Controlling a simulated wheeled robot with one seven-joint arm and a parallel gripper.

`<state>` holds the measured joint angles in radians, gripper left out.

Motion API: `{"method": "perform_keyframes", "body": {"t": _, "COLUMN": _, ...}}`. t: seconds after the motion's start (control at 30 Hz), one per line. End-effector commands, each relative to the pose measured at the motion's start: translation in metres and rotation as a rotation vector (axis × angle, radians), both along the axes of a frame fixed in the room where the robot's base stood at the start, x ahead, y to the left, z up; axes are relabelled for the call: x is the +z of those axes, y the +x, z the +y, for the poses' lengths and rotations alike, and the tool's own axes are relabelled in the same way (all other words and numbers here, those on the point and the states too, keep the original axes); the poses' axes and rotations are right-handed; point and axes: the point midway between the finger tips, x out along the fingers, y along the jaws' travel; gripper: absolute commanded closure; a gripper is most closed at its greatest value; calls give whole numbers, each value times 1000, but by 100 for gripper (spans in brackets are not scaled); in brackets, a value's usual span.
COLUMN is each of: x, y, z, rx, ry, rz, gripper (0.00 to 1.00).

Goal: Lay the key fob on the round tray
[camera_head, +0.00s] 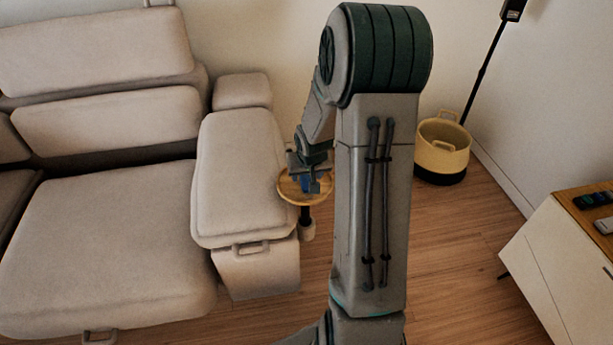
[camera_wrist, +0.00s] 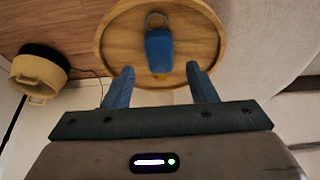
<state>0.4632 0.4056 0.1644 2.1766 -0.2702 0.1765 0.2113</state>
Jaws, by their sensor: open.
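The key fob (camera_wrist: 159,50) is blue with a grey ring at its top end. In the wrist view it lies on the round tray (camera_wrist: 115,35), inside the rim and near the middle. The wooden tray also shows in the head view (camera_head: 288,193), on a small stand beside the sofa arm. My gripper (camera_wrist: 160,85) is open, with its two blue fingers spread on either side of the fob's lower end and apart from it. In the head view my gripper (camera_head: 309,185) is over the tray and hides much of the fob.
The sofa (camera_head: 245,170) borders the tray on the left. A yellow and black basket (camera_head: 442,155) stands on the floor to the right, by the wall. A white cabinet (camera_head: 560,255) with small dark items on top is at the far right. Wooden floor between is clear.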

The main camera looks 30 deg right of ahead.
Motion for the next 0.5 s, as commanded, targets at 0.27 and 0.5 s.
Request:
{"method": "perform_keyframes", "body": {"t": 0.27, "x": 56, "y": -21, "z": 5, "rx": -2, "ry": -1, "rz": -3, "gripper": 48}}
{"method": "perform_keyframes", "body": {"t": 0.5, "x": 80, "y": -32, "z": 8, "rx": -1, "ry": -1, "rz": 0, "gripper": 48}}
